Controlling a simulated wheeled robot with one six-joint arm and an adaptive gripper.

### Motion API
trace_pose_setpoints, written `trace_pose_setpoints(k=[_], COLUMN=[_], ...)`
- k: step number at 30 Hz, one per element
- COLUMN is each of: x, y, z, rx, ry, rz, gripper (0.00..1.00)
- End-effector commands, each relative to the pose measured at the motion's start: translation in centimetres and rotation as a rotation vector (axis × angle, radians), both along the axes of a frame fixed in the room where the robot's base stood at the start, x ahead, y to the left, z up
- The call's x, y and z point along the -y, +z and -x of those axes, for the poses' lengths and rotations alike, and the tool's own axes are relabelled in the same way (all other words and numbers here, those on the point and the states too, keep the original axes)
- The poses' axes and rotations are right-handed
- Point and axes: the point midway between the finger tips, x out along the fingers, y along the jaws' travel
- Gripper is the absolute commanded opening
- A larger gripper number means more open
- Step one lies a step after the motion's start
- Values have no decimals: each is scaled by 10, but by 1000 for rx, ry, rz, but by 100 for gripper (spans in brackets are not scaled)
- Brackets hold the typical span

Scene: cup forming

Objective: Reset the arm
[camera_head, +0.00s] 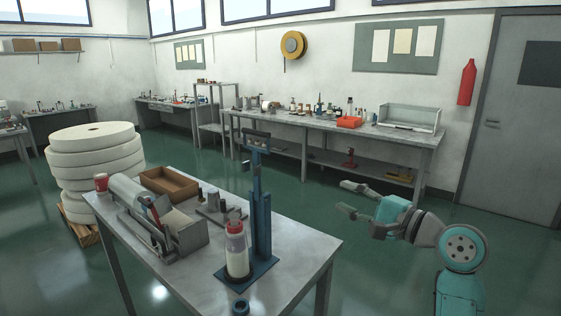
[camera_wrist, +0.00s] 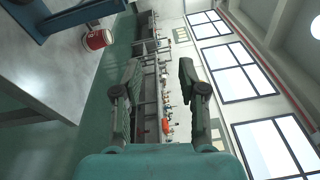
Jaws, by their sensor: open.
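My gripper (camera_head: 352,199) is open and empty in the head view. It is held out in the air to the right of the near table, apart from everything. Its two fingers also show spread in the wrist view (camera_wrist: 158,80), with nothing between them. The near table (camera_head: 310,240) is a grey metal bench. On it stand a blue press (camera_head: 262,215) and a bottle (camera_head: 237,250) with a red cap. A red and white cup (camera_head: 101,182) stands at the table's left corner; a red and white cup also shows in the wrist view (camera_wrist: 97,39).
A grey machine (camera_head: 170,220) and a brown wooden tray (camera_head: 168,184) are also on the near table. Stacked white rolls (camera_head: 95,165) stand on a pallet at left. A long workbench (camera_head: 390,131) runs along the back wall. Green floor lies between the tables.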

Motion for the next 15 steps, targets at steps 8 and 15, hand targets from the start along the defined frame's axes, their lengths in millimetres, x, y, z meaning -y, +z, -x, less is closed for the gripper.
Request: trace_pose_setpoints(k=[8, 15], x=[5, 11], y=[-111, -200], z=[15, 49], rx=[16, 33], ry=[-156, -290], rz=[62, 171], gripper=[41, 41])
